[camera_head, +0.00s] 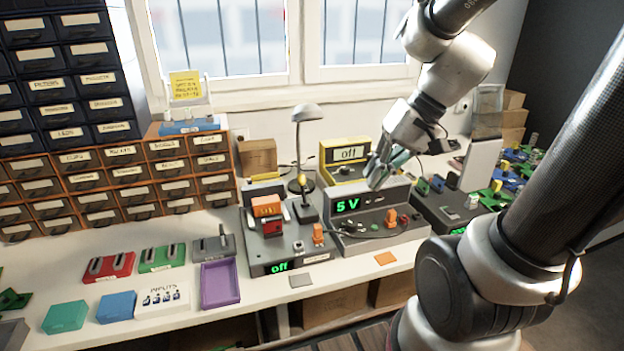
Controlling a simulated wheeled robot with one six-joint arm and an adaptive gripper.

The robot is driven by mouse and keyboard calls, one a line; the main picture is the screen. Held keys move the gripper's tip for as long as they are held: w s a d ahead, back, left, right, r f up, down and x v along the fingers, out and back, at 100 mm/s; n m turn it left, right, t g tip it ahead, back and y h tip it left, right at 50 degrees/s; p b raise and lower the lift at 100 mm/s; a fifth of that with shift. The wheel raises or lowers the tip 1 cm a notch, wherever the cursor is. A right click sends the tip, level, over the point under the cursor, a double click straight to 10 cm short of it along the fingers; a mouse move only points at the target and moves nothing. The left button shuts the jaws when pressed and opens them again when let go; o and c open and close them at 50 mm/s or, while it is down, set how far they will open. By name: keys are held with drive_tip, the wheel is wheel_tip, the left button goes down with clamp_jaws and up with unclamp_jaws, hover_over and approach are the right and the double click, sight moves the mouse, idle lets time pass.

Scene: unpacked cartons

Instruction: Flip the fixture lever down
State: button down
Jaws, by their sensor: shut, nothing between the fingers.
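A dark grey fixture box (258,257) sits on the bench with a green "off" display on its front. An orange block (266,206) with a red part below it stands raised on its left side. A small orange upright piece (318,234) stands at its right edge. Which of these is the lever is hard to tell at this size. My gripper (376,181) is shut and empty. It hangs over the grey "5 V" unit (395,240), right of the fixture and above it in the picture, apart from the orange parts.
A desk lamp (306,113) stands behind the fixture. A purple tray (220,284) and coloured holders lie to the left. Drawer cabinets (120,175) line the back left. Circuit boards lie at the right.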

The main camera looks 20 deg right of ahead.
sight(303, 190)
drive_tip(key=w+a+f+m+t+y, duration=0.1)
drive_tip(key=w+f+m+t+y, duration=0.15)
drive_tip(key=w, duration=0.45)
drive_tip(key=w+a+f+m+t+y, duration=0.1)
drive_tip(key=w+f+m+y, duration=0.2)
drive_tip(key=w, duration=0.5)
drive_tip(key=w+d+f+m+t, duration=0.1)
drive_tip(key=w+d+f+m, duration=0.1)
drive_tip(key=w, duration=0.1)
drive_tip(key=w+d+f+m+t+h, duration=0.1)
drive_tip(key=w+d+f+m+t, duration=0.1)
drive_tip(key=w+f, duration=0.1)
drive_tip(key=w+d+f+m+t+h, duration=0.1)
drive_tip(key=w+d+f+m, duration=0.1)
drive_tip(key=w+d+f, duration=0.1)
drive_tip(key=shift+w+f+t, duration=0.2)
drive_tip(key=shift+w+t, duration=0.05)
drive_tip(key=shift+w, duration=0.3)
drive_tip(key=w+a+f, duration=0.2)
drive_tip(key=w+a, duration=0.2)
drive_tip(key=a, duration=0.4)
drive_tip(key=shift+w+f, duration=0.15)
drive_tip(key=shift+f, duration=0.05)
drive_tip(key=shift+d+h, duration=0.1)
drive_tip(key=shift+h, duration=0.15)
